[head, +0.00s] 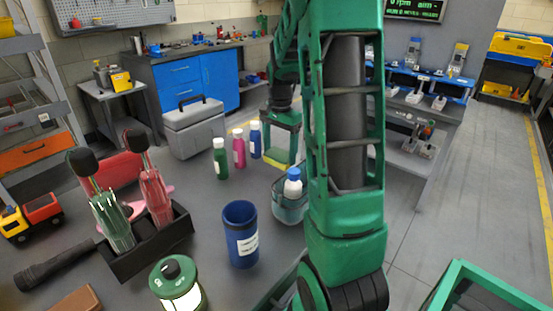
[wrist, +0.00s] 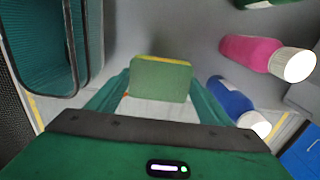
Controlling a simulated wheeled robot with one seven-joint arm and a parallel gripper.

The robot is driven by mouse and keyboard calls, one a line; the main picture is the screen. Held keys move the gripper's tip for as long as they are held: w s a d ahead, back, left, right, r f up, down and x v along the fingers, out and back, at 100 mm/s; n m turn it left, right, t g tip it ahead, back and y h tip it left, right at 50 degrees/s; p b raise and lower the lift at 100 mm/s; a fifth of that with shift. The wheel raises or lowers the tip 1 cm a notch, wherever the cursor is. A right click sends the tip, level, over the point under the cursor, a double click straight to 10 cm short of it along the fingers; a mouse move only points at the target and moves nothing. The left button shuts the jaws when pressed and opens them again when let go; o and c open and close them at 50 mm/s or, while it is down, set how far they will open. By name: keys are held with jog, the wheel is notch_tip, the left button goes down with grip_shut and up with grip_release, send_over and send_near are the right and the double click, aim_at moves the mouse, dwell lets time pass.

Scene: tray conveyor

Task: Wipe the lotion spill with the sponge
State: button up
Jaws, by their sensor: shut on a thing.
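My gripper (wrist: 160,95) is shut on a green sponge (wrist: 160,78) with a yellow edge, held between its two green fingers in the wrist view. In the head view my gripper (head: 280,140) is beyond the basket, beside the blue bottle, with the sponge (head: 277,158) low between its fingers. I cannot tell whether the sponge touches the table. A flat pink patch (head: 167,189) shows on the table behind the black holder, partly hidden; it may be the lotion spill, but I cannot be sure.
Green (head: 220,160), magenta (head: 239,152) and blue (head: 255,142) bottles stand left of my gripper. A teal basket (head: 288,210) holds a white bottle (head: 293,185). A blue cup (head: 240,235), lantern (head: 176,285) and black holder (head: 150,245) with two brush-like items stand nearer.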

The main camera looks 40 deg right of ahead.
jog(key=shift+r, duration=2.2)
jog(key=shift+a, duration=0.1)
